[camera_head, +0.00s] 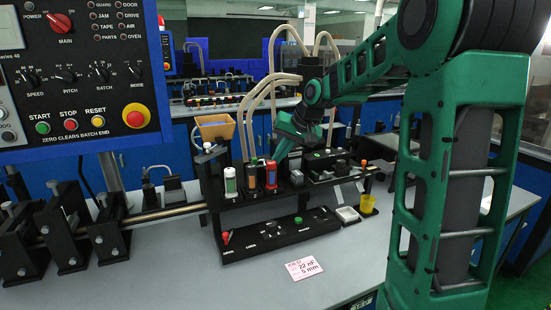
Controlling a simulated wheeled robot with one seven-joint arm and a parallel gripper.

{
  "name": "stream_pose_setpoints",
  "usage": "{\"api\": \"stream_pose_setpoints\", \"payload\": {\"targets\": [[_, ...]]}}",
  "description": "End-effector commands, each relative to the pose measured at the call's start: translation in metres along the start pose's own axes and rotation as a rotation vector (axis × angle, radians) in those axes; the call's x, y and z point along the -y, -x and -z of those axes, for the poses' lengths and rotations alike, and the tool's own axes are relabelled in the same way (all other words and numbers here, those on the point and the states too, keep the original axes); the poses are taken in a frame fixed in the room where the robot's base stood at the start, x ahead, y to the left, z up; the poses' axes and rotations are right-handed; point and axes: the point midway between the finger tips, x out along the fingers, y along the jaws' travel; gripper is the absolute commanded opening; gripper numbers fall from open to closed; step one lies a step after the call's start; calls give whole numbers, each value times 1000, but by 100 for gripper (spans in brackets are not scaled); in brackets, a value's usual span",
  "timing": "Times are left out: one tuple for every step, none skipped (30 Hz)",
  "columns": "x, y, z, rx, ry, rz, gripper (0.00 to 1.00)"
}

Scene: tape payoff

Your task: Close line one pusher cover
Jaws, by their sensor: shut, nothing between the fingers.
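My green arm reaches in from the right, and my gripper (276,157) points down and left above the black line fixture. It is small in the view; its fingers look together and nothing shows between them. The black fixture (325,162) with dark blocks and a small green part stands just right of and below the gripper. I cannot tell which part is the line one pusher cover, or whether it is open; the arm may hide some of it.
Pale hoses (272,55) rise behind. A control panel (75,70) fills the upper left. The front bench is mostly clear.

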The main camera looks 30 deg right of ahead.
Motion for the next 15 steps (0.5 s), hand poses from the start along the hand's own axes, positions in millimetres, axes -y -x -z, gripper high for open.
{"api": "stream_pose_setpoints", "payload": {"targets": [[-2,1,0,-1,-1,-1,0],[-2,2,1,-1,-1,-1,0],[-5,3,1,-1,-1,-1,0],[-7,4,2,-1,-1,-1,0],[-9,6,2,-1,-1,0,0],[-13,8,3,0,0,0,0],[-16,10,4,1,0,0,0],[-19,13,5,2,2,0,0],[-23,16,6,3,5,2,0],[-26,20,7,2,6,2,0],[-24,28,7,0,8,3,0],[-23,37,7,0,8,3,0],[-23,44,7,-1,9,3,0],[-23,50,7,0,9,3,0],[-22,58,7,0,10,4,0]]}}
